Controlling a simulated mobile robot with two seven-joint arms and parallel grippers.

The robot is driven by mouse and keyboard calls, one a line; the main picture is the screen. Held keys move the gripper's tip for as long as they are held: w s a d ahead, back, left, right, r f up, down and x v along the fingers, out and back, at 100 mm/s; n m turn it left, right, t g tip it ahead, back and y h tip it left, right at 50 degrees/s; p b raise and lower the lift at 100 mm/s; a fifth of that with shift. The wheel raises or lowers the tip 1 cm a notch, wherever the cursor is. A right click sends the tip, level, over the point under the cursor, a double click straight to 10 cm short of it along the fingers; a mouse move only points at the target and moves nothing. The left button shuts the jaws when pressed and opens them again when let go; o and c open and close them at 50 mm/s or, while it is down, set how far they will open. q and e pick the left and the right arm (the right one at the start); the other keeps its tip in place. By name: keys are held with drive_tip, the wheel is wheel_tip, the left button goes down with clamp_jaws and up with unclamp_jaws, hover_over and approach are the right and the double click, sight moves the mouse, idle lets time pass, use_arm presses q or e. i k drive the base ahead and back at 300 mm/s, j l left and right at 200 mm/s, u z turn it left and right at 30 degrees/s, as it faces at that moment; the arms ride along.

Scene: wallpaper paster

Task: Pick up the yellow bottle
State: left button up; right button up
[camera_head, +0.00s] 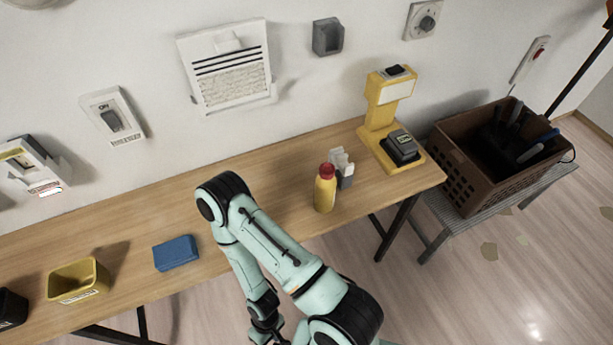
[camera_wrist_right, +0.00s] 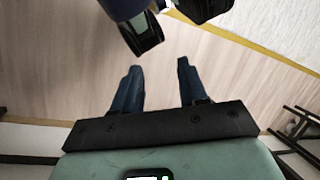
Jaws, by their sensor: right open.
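The yellow bottle (camera_head: 325,194) with a red cap stands upright near the front edge of the wooden table (camera_head: 222,173), right of centre in the head view. My right arm folds in front of the table, its elbow left of the bottle and its forearm pointing down to the bottom edge. In the right wrist view my right gripper (camera_wrist_right: 159,66) is open, with floor showing between its two fingers and nothing held. The bottle does not show in that view. My left gripper is in neither view.
A grey-white object (camera_head: 343,168) stands right behind the bottle. A yellow stand (camera_head: 380,118) is farther right. A blue block (camera_head: 176,253) and a yellow bin (camera_head: 78,281) are on the left. A brown crate (camera_head: 465,185) sits on a side rack. Tabletop between the blue block and bottle is mostly clear.

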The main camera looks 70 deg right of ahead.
sight(324, 190)
drive_tip(key=k+l+z, duration=0.1)
drive_tip(key=z, duration=2.5)
drive_tip(key=l+u, duration=0.1)
drive_tip(key=u, duration=0.4)
drive_tip(key=l+u, duration=0.15)
drive_tip(key=u, duration=0.3)
drive_tip(key=l+u, duration=0.15)
drive_tip(key=u, duration=0.35)
drive_tip(key=l+u, duration=0.15)
drive_tip(key=u, duration=0.3)
drive_tip(key=k+l+u, duration=0.2)
drive_tip(key=l+u, duration=0.15)
drive_tip(key=k+l+u, duration=0.35)
drive_tip(key=l, duration=0.4)
drive_tip(key=i+l, duration=0.15)
drive_tip(key=l+u, duration=0.05)
drive_tip(key=l, duration=0.05)
